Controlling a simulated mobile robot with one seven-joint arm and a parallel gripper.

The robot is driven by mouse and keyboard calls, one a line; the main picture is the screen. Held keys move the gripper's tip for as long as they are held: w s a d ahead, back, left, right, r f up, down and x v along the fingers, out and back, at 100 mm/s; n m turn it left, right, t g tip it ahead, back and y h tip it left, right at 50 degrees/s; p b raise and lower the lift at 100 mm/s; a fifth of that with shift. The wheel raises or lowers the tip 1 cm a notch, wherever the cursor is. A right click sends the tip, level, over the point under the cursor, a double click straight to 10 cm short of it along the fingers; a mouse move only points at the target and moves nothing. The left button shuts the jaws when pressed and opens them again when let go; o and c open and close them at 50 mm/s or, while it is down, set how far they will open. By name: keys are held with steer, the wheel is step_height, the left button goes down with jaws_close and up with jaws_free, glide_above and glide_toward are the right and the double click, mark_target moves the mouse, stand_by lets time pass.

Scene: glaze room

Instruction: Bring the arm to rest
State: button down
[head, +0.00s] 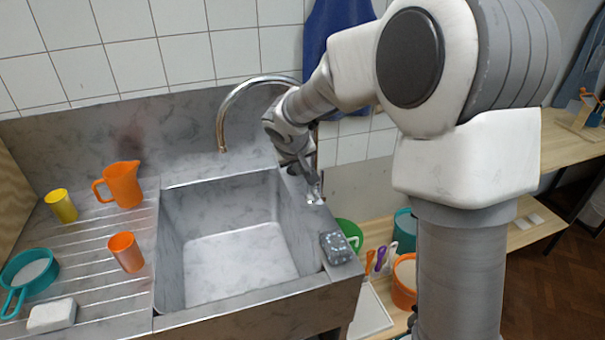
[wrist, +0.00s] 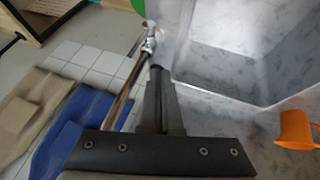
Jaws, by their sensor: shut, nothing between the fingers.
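My gripper (head: 308,178) is at the right rim of the sink, low beside the chrome tap (head: 238,88). In the wrist view its dark fingers (wrist: 158,72) are together and hold nothing. The tap's upright (wrist: 128,85) runs close beside the fingers there, with its base (wrist: 150,38) just past their tips; I cannot tell whether they touch. My arm reaches from the column at the right across to the sink, bent and stretched out. Part of the tap is hidden behind my wrist.
The sink basin (head: 240,268) is empty. A dark sponge-like block (head: 336,248) lies on its right rim. An orange jug (head: 122,185), orange cup (head: 126,252), yellow cup (head: 61,206), teal pan (head: 30,272) and white block (head: 52,315) stand left. A blue cloth (head: 330,25) hangs behind my arm.

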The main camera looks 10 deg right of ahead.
steer(key=s+d+r+m, duration=0.1)
steer(key=s+d+r, duration=0.2)
steer(key=s+r, duration=0.35)
steer(key=s+d+r+m, duration=0.1)
steer(key=s+d+r, duration=0.25)
steer(key=s, duration=0.65)
steer(key=s+y, duration=0.2)
steer(key=s, duration=1.4)
steer(key=shift+a+f+m+g, duration=0.15)
steer(key=shift+a+m+g, duration=0.1)
steer(key=shift+m+g, duration=0.05)
